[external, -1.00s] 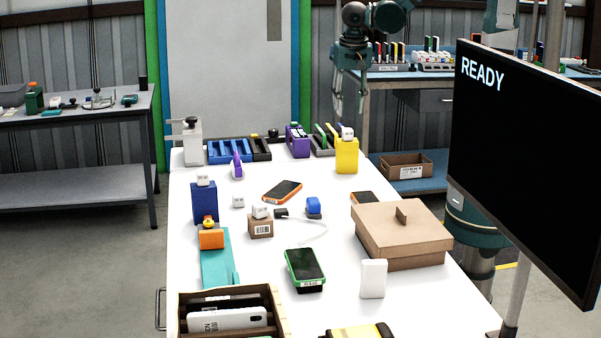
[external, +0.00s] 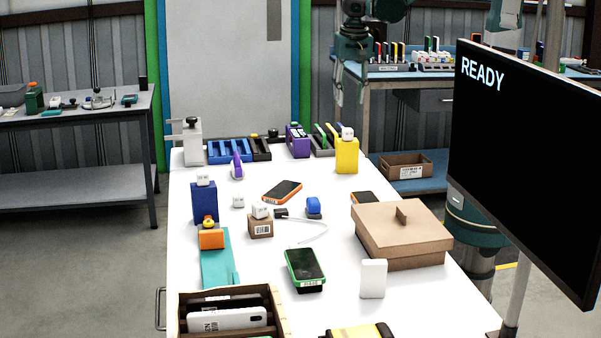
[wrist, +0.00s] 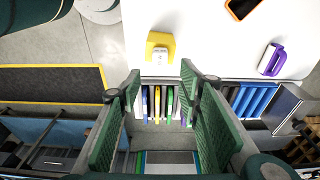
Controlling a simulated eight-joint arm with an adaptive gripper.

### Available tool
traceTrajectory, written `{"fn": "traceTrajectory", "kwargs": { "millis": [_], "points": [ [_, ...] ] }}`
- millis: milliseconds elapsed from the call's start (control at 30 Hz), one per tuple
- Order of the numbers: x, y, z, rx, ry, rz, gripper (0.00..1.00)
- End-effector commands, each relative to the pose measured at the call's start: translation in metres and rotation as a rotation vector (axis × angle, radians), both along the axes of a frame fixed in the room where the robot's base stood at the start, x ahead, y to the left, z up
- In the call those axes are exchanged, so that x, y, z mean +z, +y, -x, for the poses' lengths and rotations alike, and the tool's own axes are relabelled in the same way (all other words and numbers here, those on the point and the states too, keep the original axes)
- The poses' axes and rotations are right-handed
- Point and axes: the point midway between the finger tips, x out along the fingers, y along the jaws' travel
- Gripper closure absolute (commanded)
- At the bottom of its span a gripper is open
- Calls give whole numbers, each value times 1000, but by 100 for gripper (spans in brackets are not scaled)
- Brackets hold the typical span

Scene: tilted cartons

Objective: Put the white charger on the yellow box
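The yellow box (external: 346,157) stands upright near the far right part of the white table. A white charger (external: 347,133) rests on its top; in the wrist view the charger (wrist: 160,54) sits on the yellow box (wrist: 153,38). Other white chargers are on the blue box (external: 204,181), on the small cardboard box (external: 260,212) and on the table (external: 238,202). My gripper (external: 351,98) is above and beyond the yellow box, clear of it. In the wrist view its fingers (wrist: 161,75) are apart with nothing between them.
Racks (external: 228,151) and a purple box (external: 298,141) line the table's far edge, left of the yellow box. A large lidded carton (external: 400,238) and phones (external: 305,267) occupy the right and middle. A monitor (external: 525,170) stands at right. Bare tabletop lies around the small items.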

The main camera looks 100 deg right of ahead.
Motion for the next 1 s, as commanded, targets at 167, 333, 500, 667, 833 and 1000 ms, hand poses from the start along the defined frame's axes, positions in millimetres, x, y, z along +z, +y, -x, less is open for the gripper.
{"fn": "traceTrajectory", "kwargs": {
  "millis": [167, 333, 500, 667, 833, 1000],
  "points": [
    [0, 1, 0, 5, -1, 0, 65],
    [5, 6, 0, 55, -13, 0, 65],
    [16, 19, -1, 181, -43, 6, 65],
    [31, 37, -2, 353, -86, 18, 65],
    [47, 58, -2, 553, -135, 44, 65],
    [62, 79, 0, 750, -183, 79, 65]
  ]
}}
